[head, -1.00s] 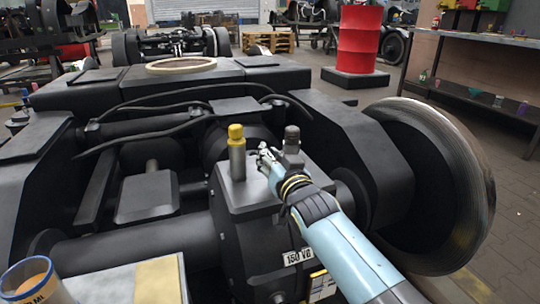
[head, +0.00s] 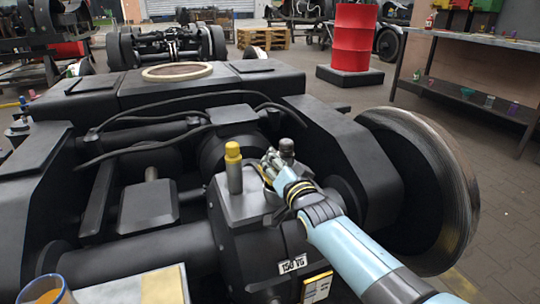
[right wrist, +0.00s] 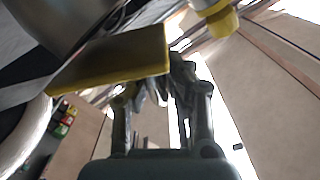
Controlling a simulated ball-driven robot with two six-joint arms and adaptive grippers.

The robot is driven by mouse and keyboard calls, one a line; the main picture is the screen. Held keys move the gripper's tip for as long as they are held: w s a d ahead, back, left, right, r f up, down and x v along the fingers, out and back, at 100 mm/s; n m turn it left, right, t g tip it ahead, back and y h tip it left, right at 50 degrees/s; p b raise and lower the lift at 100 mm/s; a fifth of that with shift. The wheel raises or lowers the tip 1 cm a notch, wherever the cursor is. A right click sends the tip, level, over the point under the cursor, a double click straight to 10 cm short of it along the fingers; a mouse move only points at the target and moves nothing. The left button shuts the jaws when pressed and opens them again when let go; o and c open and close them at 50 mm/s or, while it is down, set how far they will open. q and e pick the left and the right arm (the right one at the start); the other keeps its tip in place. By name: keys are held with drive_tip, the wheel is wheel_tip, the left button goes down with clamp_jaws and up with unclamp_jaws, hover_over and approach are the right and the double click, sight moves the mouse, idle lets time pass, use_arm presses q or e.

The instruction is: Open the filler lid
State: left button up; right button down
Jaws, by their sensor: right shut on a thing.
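My right gripper (head: 271,163) is over the top of the dark gearbox housing (head: 238,207), between a yellow-capped post (head: 234,168) and a dark cap (head: 287,147). A yellow-edged flat lid (head: 262,172) shows just left of its fingers. In the right wrist view the lid (right wrist: 118,62) is large and tilted, with its right end at the fingertips (right wrist: 158,88). The gripper is shut on it. The fingers hide part of the lid and its hinge. The yellow cap also shows in the right wrist view (right wrist: 220,22). My left gripper is not in view.
Cables (head: 150,122) and a black bogie frame (head: 350,150) surround the housing. A large wheel (head: 425,190) stands to the right. A beaker (head: 47,290) stands at the lower left. A red drum (head: 353,38) and a workbench (head: 470,90) are farther back.

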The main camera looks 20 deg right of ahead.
drive_tip(key=d+m+p, duration=0.1)
drive_tip(key=d+r+m+p, duration=0.1)
drive_tip(key=m, duration=0.1)
drive_tip(key=shift+w+r, duration=0.1)
drive_tip(key=shift+r, duration=0.2)
drive_tip(key=shift+d+m+p, duration=0.5)
drive_tip(key=shift+m+p, duration=0.1)
drive_tip(key=shift+m, duration=0.2)
drive_tip(key=shift+d+m+p, duration=0.3)
drive_tip(key=shift+d+m, duration=0.4)
drive_tip(key=shift+m, duration=0.3)
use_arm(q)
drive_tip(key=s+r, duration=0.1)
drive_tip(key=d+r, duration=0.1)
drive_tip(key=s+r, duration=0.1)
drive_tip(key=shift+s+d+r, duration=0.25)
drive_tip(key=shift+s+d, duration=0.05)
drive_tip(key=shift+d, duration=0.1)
use_arm(e)
drive_tip(key=shift+d, duration=0.6)
drive_tip(key=c, duration=1.3)
unclamp_jaws()
drive_tip(key=shift+w, duration=0.1)
drive_tip(key=shift+c, duration=0.2)
drive_tip(key=shift+f, duration=0.1)
